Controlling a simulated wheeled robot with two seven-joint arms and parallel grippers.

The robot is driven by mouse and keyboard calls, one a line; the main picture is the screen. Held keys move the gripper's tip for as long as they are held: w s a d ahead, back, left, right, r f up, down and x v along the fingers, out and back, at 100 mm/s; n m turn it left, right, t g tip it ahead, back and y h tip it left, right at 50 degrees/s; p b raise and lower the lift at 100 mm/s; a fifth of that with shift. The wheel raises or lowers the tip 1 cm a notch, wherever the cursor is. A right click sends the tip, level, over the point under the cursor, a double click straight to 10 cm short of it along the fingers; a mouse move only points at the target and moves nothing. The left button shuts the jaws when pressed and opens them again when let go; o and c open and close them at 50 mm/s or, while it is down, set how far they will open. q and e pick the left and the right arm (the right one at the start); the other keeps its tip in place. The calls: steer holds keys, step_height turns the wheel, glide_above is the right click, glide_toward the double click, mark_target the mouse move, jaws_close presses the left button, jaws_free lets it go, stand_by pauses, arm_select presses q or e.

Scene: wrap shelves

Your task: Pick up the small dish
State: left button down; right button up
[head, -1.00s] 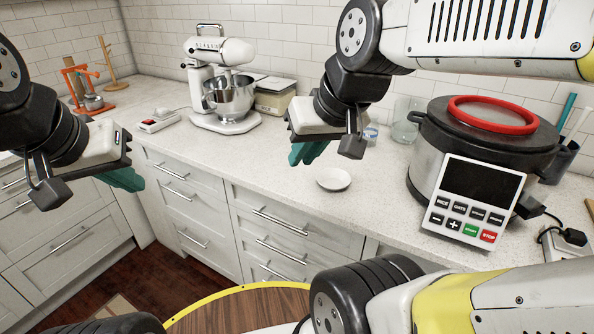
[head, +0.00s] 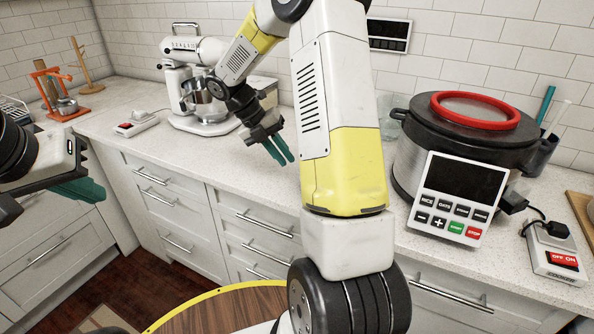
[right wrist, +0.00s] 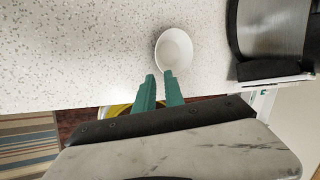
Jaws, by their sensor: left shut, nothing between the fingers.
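The small dish (right wrist: 174,50) is white and round and stands on the speckled counter in the right wrist view. In the head view it does not show; my right arm covers that part of the counter. My right gripper (head: 279,151) has teal fingers pointing down over the counter in front of the mixer. In the right wrist view its fingers (right wrist: 159,76) are apart with an empty gap between them, and the dish lies just beyond the tips, slightly right. My left gripper (head: 82,190) is shut and empty at the left, in front of the drawers.
A large cooker (head: 455,145) with a red ring and a keypad panel stands to the right. A stand mixer (head: 195,80) stands at the back left, with a white switch box (head: 138,123) beside it. The counter's left front is clear.

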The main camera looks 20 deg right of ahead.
mark_target(299, 186)
steer(key=shift+n, duration=0.5)
steer(key=x, duration=0.8)
steer(key=shift+w+d+f, duration=0.3)
jaws_close()
steer(key=shift+r, duration=0.1)
stand_by(0.7)
